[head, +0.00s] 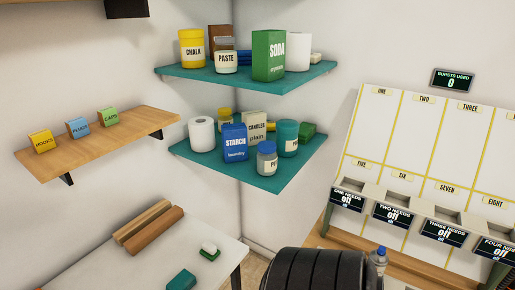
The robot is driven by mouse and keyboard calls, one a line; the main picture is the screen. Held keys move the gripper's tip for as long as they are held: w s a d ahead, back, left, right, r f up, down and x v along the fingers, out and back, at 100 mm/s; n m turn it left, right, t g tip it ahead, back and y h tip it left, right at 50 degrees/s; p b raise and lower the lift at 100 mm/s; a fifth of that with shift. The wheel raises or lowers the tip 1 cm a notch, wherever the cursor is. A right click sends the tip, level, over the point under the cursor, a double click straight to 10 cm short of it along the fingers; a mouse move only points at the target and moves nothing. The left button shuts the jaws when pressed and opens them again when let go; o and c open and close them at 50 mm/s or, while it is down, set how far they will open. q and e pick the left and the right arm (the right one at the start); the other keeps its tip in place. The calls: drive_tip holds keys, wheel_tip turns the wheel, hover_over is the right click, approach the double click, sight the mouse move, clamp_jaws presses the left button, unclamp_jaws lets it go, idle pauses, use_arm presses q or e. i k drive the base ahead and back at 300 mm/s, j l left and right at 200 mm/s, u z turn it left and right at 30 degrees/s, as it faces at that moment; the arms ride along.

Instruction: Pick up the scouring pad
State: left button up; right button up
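No label marks the scouring pad, and I cannot tell which green piece it is. A small white-topped green pad (209,252) lies on the white table (85,284) at the lower left. A teal block (182,281) lies near it, closer to me. A green block (307,130) sits at the right back of the lower teal corner shelf (283,178), behind a teal jar (287,135). Neither of my grippers is in view.
The lower shelf is crowded: STARCH box (235,145), CANDLES box (257,128), blue-lidded jar (267,158), white roll (202,133). An upper shelf (182,70) overhangs it. A black ribbed object (325,272) blocks the bottom middle. A panel with bins (428,215) stands right.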

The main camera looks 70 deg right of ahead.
sight(208, 250)
drive_tip(key=z, duration=1.75)
drive_tip(key=l+z, duration=0.2)
drive_tip(key=l, duration=1.75)
